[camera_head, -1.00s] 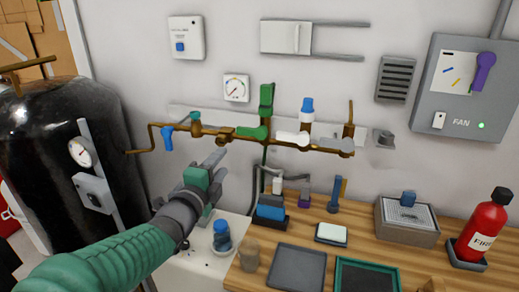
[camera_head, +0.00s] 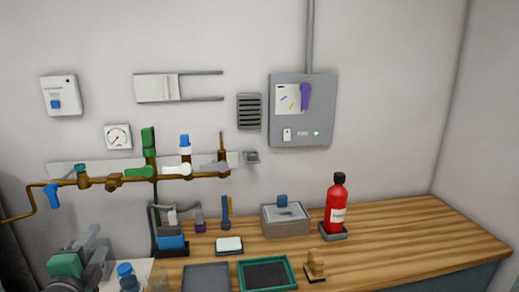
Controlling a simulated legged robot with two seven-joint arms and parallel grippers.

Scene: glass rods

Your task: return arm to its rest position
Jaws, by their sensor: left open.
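My left gripper (camera_head: 95,246) shows at the bottom left of the head view, below the brass pipe run and in front of the wall. Its jaws are open and I see nothing between them. Its green wrist part is at the picture's lower edge, and most of the arm is out of frame. It is left of the blue-capped bottle (camera_head: 127,277), apart from the pipes. My right gripper is not in view.
Brass pipes (camera_head: 115,183) with coloured valves run along the wall. The wooden bench (camera_head: 420,241) holds a grey box (camera_head: 285,222), a red extinguisher (camera_head: 337,207), a green-rimmed tray (camera_head: 242,275) and a grey tray (camera_head: 205,278). The bench's right end is clear.

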